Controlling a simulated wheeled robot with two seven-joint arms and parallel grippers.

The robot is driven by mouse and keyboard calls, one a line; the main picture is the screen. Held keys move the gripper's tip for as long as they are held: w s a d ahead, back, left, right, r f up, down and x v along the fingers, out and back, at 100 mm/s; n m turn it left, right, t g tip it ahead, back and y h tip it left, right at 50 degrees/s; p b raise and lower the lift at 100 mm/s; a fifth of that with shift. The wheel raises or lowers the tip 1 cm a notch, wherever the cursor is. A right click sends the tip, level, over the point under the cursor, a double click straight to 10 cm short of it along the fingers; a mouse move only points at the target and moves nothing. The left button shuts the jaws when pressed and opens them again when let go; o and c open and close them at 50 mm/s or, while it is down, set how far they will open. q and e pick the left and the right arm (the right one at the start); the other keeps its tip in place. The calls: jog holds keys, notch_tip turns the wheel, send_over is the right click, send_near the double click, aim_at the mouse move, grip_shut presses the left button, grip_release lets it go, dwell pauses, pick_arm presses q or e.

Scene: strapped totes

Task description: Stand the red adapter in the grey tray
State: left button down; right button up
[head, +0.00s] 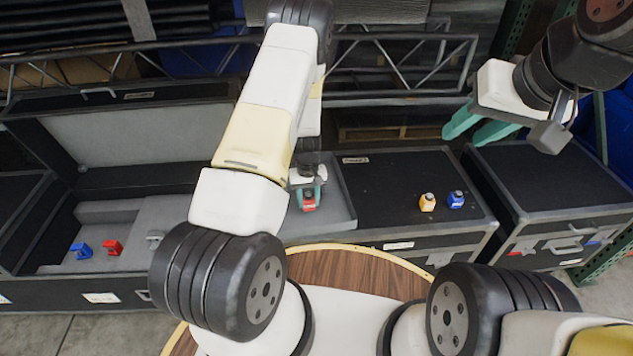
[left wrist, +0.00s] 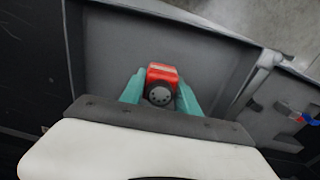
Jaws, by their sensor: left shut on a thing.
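My left gripper (head: 308,192) is shut on a red adapter (head: 309,204) over the grey tray (head: 337,212). In the left wrist view the red adapter (left wrist: 163,73) sits between the teal fingers of the left gripper (left wrist: 160,93), its round dark face with small holes towards the camera. The grey tray (left wrist: 105,45) shows behind it; I cannot tell whether the adapter touches the tray floor. My arm hides part of the tray in the head view. My right gripper (head: 477,128) is open and empty, raised at the upper right.
Another red piece (head: 113,247) and a blue piece (head: 81,251) lie in the open case at left. A round wooden table (head: 350,270) is in front.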

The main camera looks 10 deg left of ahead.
aim_at(309, 208)
pick_arm(q)
jog(key=shift+f, duration=2.15)
jog(key=shift+f, duration=0.2)
jog(key=c, duration=0.9)
grip_release()
jog(key=shift+r, duration=0.1)
